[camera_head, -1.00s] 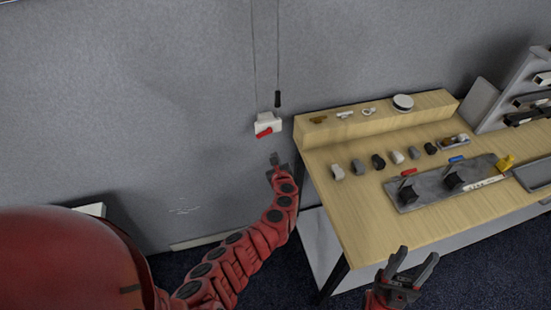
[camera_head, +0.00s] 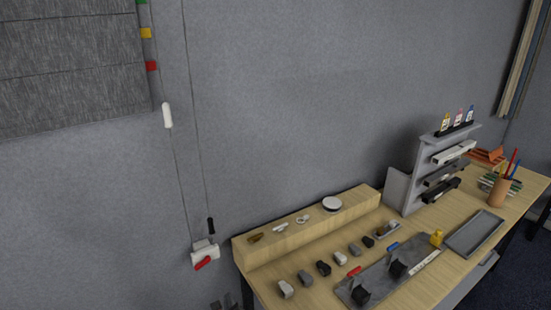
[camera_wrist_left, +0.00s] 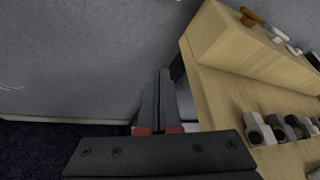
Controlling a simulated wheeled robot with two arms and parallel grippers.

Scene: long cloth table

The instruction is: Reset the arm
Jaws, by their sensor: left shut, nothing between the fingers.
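The tips of my left gripper (camera_head: 222,304) just show at the bottom edge of the head view. They are below and slightly right of a white wall box with a red lever (camera_head: 205,252), left of the wooden table (camera_head: 312,265). In the left wrist view the two dark fingers of my left gripper (camera_wrist_left: 158,100) lie together, with nothing held. They point toward the grey wall beside the table's end. The rest of the left arm is out of the head view. My right gripper is in neither current view.
A raised wooden shelf (camera_head: 305,228) runs along the table's back. Several small grey and black blocks, a dark fixture plate (camera_head: 378,278), a grey tray (camera_head: 474,231) and a grey rack (camera_head: 425,175) stand on the table. Cords hang on the wall above the box.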

